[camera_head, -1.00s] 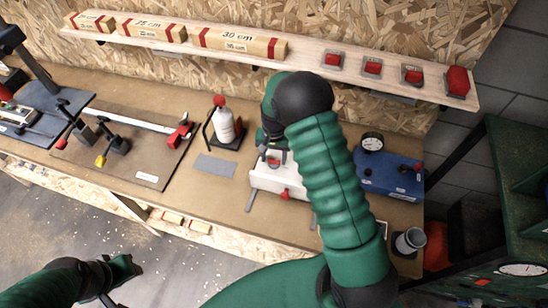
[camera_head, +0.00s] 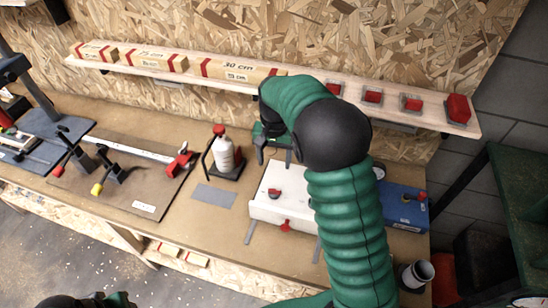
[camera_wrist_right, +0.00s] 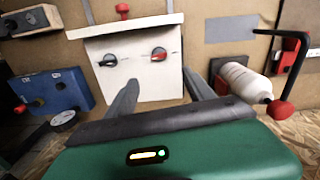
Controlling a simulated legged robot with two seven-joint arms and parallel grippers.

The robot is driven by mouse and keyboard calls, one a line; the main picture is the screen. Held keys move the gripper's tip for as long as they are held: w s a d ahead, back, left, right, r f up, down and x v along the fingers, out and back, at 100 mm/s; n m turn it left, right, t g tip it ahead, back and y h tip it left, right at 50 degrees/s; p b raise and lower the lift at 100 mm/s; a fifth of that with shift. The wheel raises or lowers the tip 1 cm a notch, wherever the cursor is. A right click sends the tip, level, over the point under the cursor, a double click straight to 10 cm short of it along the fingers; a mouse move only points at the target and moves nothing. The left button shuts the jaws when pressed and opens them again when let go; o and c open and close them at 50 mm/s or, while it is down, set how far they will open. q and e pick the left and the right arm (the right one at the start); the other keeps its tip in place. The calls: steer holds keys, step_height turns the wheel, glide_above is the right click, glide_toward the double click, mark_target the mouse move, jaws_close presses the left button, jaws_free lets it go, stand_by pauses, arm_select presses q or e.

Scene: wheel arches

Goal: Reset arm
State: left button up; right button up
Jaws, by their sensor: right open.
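My right arm comes up from the bottom right in the head view and bends over the bench. Its right gripper (camera_head: 274,156) is open and empty, above the bench just behind the white box (camera_head: 276,205). In the right wrist view the right gripper (camera_wrist_right: 160,82) shows two spread fingers with nothing between them. The white box (camera_wrist_right: 132,62) with two knobs lies beyond the fingers there. My left gripper (camera_head: 98,300) is cut off at the bottom left edge of the head view; its fingers cannot be made out.
A white bottle (camera_head: 222,152) with a red cap stands left of the right gripper and shows in the right wrist view (camera_wrist_right: 245,82). A blue box (camera_head: 405,207) is partly behind my right arm. A shelf (camera_head: 310,80) with labelled wooden blocks runs above. The floor at lower left is clear.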

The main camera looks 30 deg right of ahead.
steer(key=shift+w+r, duration=0.1)
steer(key=shift+r, duration=0.8)
